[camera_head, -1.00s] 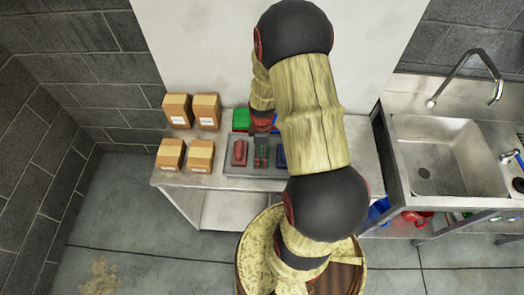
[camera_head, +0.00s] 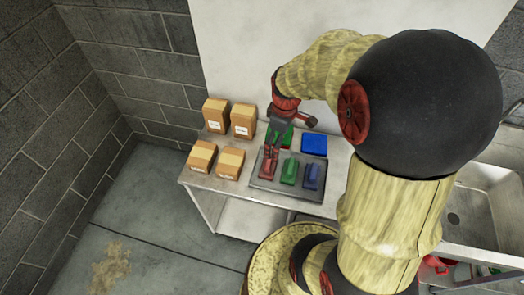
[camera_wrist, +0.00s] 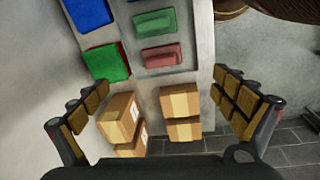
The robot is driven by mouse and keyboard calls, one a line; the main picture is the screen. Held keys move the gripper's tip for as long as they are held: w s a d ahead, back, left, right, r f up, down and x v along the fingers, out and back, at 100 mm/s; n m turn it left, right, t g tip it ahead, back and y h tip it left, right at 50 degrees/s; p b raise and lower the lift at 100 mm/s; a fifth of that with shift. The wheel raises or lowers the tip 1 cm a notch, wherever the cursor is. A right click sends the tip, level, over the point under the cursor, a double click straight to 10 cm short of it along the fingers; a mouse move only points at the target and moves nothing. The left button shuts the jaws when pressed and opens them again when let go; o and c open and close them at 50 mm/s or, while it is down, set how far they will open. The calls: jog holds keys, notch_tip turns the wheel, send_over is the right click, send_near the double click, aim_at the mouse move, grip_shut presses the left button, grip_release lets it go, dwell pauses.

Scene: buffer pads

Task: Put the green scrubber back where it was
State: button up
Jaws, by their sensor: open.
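The green scrubber (camera_head: 289,170) lies in the grey tray (camera_head: 262,184), between the red scrubber (camera_head: 268,162) and the blue scrubber (camera_head: 311,177). In the wrist view the green scrubber (camera_wrist: 155,22) is at the top, above the red scrubber (camera_wrist: 162,56), apart from my fingers. My gripper (camera_head: 290,130) is above the back left of the tray, open and empty. In the wrist view its spread fingers (camera_wrist: 160,97) frame the boxes. A green pad (camera_wrist: 106,62) with red along its edge lies behind the tray, partly hidden by my gripper in the head view.
A blue pad (camera_head: 314,143) lies behind the tray, right of the green one. Several cardboard boxes (camera_head: 230,163) stand on the table's left end, near my gripper. A wall rises behind. A sink (camera_head: 465,205) is at the right, partly hidden by my arm.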

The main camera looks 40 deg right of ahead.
jog(key=s+a+r+m+t, duration=0.2)
jog(key=s+a+r, duration=0.3)
jog(key=a+r, duration=0.3)
jog(key=s+a+r+m+t, duration=0.2)
jog(key=s+a+r+m, duration=0.2)
jog(key=a+r, duration=0.5)
jog(key=shift+s+a+r+y, duration=0.3)
jog(key=shift+s+r, duration=0.1)
jog(key=shift+r, duration=0.55)
